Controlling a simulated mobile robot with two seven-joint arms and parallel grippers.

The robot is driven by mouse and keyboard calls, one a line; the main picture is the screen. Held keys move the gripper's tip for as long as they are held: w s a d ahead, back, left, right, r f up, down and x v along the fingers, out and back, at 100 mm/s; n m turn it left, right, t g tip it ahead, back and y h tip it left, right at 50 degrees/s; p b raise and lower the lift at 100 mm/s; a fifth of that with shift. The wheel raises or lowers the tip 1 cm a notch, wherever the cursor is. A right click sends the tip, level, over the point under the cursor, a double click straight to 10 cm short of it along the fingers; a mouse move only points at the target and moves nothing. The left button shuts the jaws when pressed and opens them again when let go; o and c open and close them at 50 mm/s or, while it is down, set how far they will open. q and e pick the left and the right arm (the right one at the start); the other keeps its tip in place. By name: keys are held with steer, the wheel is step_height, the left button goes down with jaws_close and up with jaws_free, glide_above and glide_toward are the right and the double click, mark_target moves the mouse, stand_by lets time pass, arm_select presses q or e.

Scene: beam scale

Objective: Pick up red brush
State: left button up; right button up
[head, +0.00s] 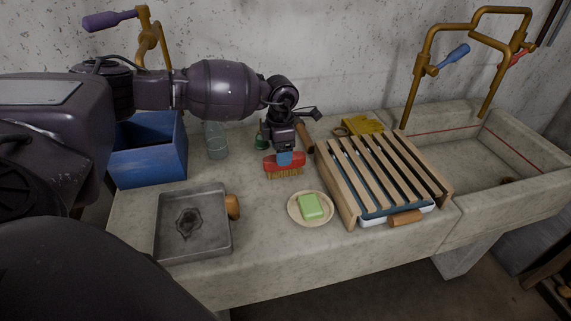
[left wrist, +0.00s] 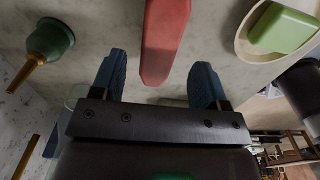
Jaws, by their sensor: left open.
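The red brush (head: 297,161) has tan bristles and rests bristles down on the concrete counter, near its middle. My left gripper (head: 285,158) is directly over the brush, pointing down, with its blue fingertips close to the brush's back. In the left wrist view the red brush (left wrist: 163,40) extends into the gap between the two blue fingers of my left gripper (left wrist: 158,80). The fingers are spread, with a gap on either side of the brush. The bristles are hidden in that view. My right gripper is not in view.
A plate (head: 293,213) with green soap (head: 310,207) sits in front of the brush. A slatted wooden rack (head: 350,185) stands to the right. A grey tray (head: 225,240), blue bin (head: 150,165) and glass (head: 216,145) are to the left. A green-headed tool (left wrist: 50,38) lies nearby.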

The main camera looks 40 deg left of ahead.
arm_select(q)
steer(key=shift+w+f, duration=0.1)
steer(key=shift+f, duration=0.8)
steer(key=f, duration=0.4)
steer(key=shift+w+d+f+b, duration=0.25)
steer(key=shift+w+b, duration=0.1)
steer(key=shift+b, duration=0.05)
steer(key=shift+c, duration=0.9)
steer(key=shift+r, duration=0.1)
steer(key=c, duration=0.9)
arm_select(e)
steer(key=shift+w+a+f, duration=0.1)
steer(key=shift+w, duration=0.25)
arm_select(q)
steer(key=shift+r, duration=0.1)
steer(key=shift+r, duration=0.3)
steer(key=shift+r+p, duration=1.05)
steer(key=shift+r, duration=8.55)
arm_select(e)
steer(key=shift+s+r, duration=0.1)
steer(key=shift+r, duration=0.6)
